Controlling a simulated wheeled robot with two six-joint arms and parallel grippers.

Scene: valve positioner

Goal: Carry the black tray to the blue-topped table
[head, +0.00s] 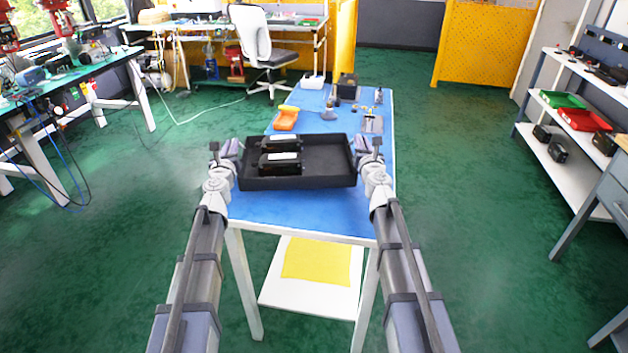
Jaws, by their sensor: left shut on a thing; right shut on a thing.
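The black tray (325,180) is over the near part of the blue-topped table (300,217). Two black box-shaped parts with white labels lie in the tray's left half, one a rear part (280,144) and one a front part (281,164). The right half of the tray is bare. My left gripper (232,155) is shut on the tray's left side. My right gripper (361,153) is shut on its right side. The tray looks level. I cannot tell whether its underside touches the tabletop.
Behind the tray, the table holds an orange object (286,118), a black box (348,86) and several small items. A yellow sheet (316,261) lies on the table's lower shelf. Workbenches stand at left, a shelf rack (570,125) at right. Green floor is clear on both sides.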

